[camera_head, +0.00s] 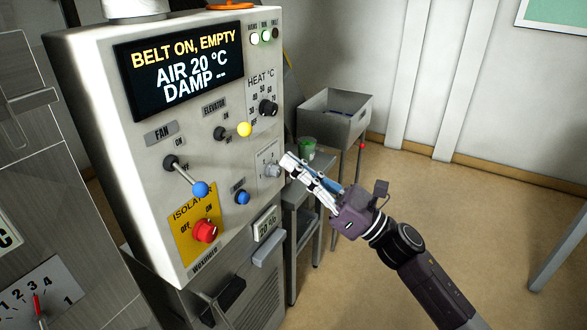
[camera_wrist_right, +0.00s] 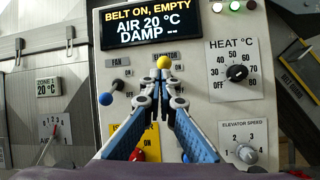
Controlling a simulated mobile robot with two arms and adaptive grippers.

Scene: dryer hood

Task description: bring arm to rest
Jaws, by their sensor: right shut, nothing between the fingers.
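My right gripper (camera_head: 289,163) reaches in from the lower right in the head view, in front of the control panel (camera_head: 120,150). Its fingers are together with nothing between them. In the right wrist view the closed fingertips (camera_wrist_right: 161,82) appear just below the yellow-tipped elevator lever (camera_wrist_right: 164,62). The elevator speed knob (camera_wrist_right: 246,153) is to their right, apart from the fingers. In the head view the fingertips overlap the area beside that knob (camera_head: 272,171); the gap to the panel is hard to tell. My left gripper is not in view.
The panel carries a blue-tipped fan lever (camera_head: 200,188), a red isolator knob (camera_head: 204,231) and a heat knob (camera_head: 268,107). A grey bin (camera_head: 335,115) on a stand and a green container (camera_head: 307,148) are behind my gripper. Floor on the right (camera_head: 460,210) is clear.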

